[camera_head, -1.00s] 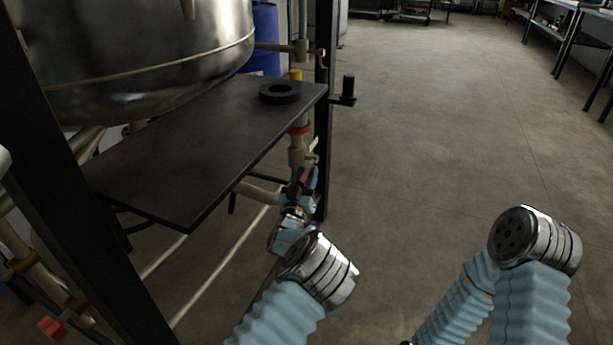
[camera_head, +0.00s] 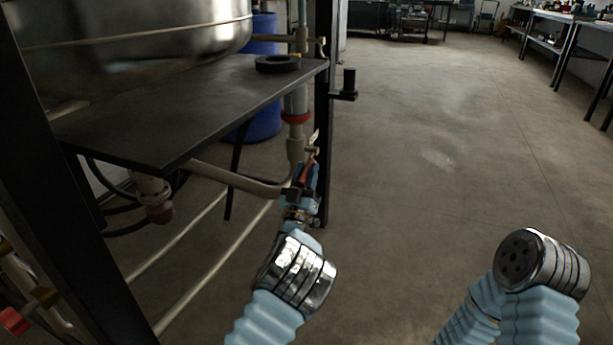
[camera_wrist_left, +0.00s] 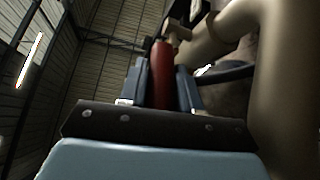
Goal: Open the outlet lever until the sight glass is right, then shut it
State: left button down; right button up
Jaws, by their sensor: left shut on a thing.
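The outlet lever (camera_wrist_left: 162,75) has a red grip and stands between the two fingers of my left gripper (camera_wrist_left: 161,88) in the left wrist view. In the head view my left gripper (camera_head: 304,178) is shut on this red lever (camera_head: 306,172), beside the pipework below the shelf's right corner. A vertical sight glass (camera_head: 295,104) with a red ring under it seems to stand on the pipe just above; its level is too small to read. My right arm shows at the lower right, but its gripper is out of view.
A dark shelf plate (camera_head: 170,110) lies under a large steel vessel (camera_head: 130,40), with a black ring (camera_head: 277,64) on it. A black frame post (camera_head: 322,120) stands right beside the lever. A blue drum (camera_head: 262,120) is behind. The floor to the right is clear.

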pick_arm(q)
jog(key=c, duration=0.9)
grip_release()
jog(key=shift+o, duration=0.2)
jog(key=v, duration=1.3)
jog(key=shift+s+f, duration=0.2)
jog(key=shift+s, duration=0.15)
jog(key=shift+c, duration=0.3)
